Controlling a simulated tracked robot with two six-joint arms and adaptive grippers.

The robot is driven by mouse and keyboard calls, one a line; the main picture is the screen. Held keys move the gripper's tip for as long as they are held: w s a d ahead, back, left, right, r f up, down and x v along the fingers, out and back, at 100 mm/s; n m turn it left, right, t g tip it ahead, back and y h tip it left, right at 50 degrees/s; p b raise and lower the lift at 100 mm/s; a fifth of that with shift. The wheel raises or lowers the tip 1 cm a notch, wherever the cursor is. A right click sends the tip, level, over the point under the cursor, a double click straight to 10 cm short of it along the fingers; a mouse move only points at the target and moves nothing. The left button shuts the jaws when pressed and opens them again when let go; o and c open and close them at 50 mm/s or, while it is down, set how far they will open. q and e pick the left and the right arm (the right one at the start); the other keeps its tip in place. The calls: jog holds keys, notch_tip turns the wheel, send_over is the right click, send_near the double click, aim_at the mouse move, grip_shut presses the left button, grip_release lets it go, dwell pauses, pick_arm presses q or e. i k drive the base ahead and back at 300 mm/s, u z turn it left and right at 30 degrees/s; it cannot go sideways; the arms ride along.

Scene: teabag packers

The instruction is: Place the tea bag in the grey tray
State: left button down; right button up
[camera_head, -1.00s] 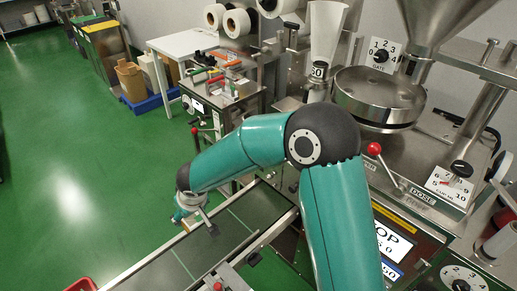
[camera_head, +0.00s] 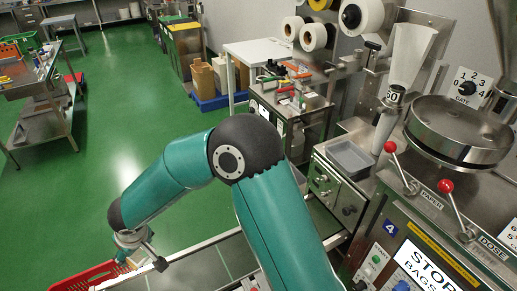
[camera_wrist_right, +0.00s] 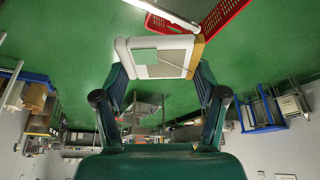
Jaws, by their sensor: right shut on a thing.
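The tea bag (camera_wrist_right: 158,57) is a flat white packet with a pale green patch and a tan edge. In the right wrist view it is held between the two fingers of my right gripper (camera_wrist_right: 159,66). The grey tray (camera_head: 350,159) sits on top of a metal machine right of centre, well to the right of the wrist. My left gripper is not in view.
A red crate (camera_head: 88,277) is at the lower left below the wrist; it also shows in the right wrist view (camera_wrist_right: 222,17). Machines with red-knobbed levers (camera_head: 446,187) stand at the right. Open green floor (camera_head: 110,130) lies to the left.

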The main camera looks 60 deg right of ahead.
aim_at(349, 160)
jog(key=u, duration=0.1)
jog(key=k, duration=1.5)
jog(key=z, duration=0.9)
jog(key=i, duration=1)
jog(key=u, duration=0.05)
